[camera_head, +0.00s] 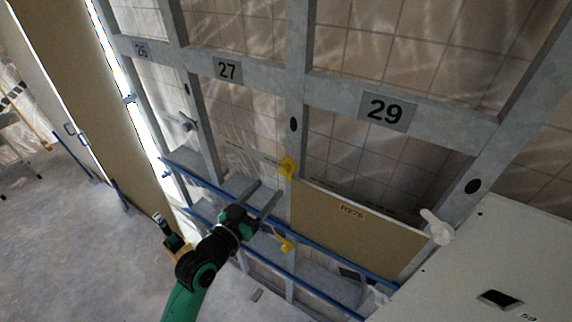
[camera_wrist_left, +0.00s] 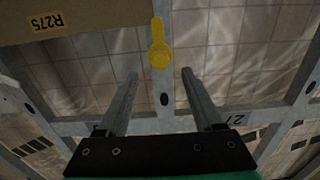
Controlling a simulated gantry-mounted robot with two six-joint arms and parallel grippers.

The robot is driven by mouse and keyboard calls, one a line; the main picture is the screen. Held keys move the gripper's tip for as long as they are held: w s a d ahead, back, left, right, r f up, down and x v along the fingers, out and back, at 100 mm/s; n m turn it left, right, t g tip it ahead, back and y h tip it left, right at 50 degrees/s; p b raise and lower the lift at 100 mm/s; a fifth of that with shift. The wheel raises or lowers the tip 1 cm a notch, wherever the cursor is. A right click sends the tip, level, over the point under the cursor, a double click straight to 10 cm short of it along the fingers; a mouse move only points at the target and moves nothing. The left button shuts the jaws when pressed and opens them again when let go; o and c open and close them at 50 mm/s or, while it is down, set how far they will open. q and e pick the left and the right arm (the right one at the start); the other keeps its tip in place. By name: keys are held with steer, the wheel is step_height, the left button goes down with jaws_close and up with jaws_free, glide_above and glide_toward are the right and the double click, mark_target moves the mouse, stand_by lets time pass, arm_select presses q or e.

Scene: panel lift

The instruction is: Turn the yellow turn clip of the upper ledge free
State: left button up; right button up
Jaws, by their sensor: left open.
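The upper yellow turn clip (camera_head: 287,167) sits on the grey post at the top left corner of a tan panel (camera_head: 355,222). In the left wrist view the clip (camera_wrist_left: 159,52) has a round head, and its long tab runs along the post beside the panel's edge (camera_wrist_left: 75,22). My left gripper (camera_head: 268,188) is open and empty, left of and below the clip in the head view. In the left wrist view the clip lies beyond the gap between its fingertips (camera_wrist_left: 161,72), apart from both. A second yellow clip (camera_head: 284,242) sits lower on the post. My right gripper is not in view.
Blue rails (camera_head: 230,196) and grey ledges cross the frame below the panel. A white clip (camera_head: 437,228) is at the panel's right side. A white board (camera_head: 500,255) fills the lower right. The bay under plate 27 (camera_head: 227,70) is open to the tiled wall.

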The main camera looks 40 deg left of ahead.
mark_target(282, 173)
arm_select(q)
steer(key=x, duration=1)
steer(key=shift+w, duration=0.1)
jaws_close()
